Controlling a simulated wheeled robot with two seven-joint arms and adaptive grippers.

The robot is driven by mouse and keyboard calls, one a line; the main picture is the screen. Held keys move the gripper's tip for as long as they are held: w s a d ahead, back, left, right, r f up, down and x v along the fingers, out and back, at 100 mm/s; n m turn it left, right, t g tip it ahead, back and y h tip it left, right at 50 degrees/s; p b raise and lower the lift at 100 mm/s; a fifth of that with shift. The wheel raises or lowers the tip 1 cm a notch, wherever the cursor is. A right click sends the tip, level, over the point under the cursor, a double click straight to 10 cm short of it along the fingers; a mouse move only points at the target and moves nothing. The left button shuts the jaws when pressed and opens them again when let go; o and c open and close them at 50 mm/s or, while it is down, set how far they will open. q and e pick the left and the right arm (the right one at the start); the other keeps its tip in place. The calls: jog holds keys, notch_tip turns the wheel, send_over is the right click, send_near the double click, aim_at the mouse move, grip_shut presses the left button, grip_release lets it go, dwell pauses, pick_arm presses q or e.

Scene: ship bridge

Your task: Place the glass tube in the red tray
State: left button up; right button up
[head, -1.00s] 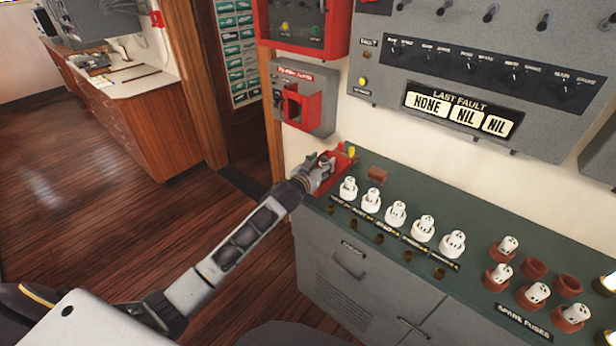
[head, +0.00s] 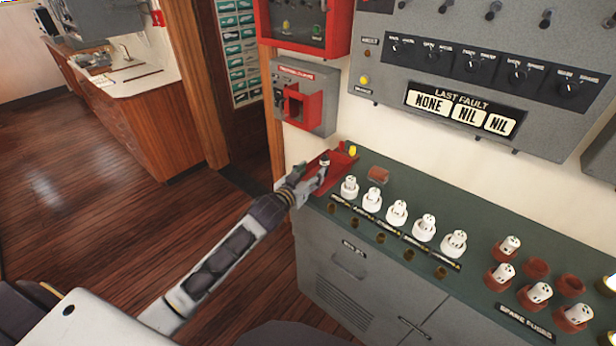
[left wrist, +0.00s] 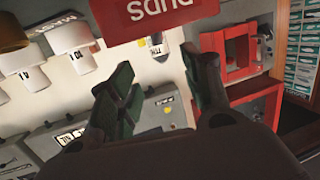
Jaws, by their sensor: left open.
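The red tray (head: 341,170) sits at the left end of the green counter, against the wall. In the left wrist view its red side (left wrist: 155,18), lettered "sand", shows upside down at the top. A small yellow-topped item (head: 352,150) stands at the tray's far corner. My left gripper (head: 312,176) is at the tray's near left edge. In the left wrist view its fingers (left wrist: 165,85) are apart, with nothing clearly held between them. My right gripper is not in view.
White fuses (head: 397,212) stand in a row right of the tray, with brown sockets (head: 536,267) farther right. A grey box with a red switch (head: 296,103) hangs on the wall above the tray. Open floor (head: 80,220) lies to the left.

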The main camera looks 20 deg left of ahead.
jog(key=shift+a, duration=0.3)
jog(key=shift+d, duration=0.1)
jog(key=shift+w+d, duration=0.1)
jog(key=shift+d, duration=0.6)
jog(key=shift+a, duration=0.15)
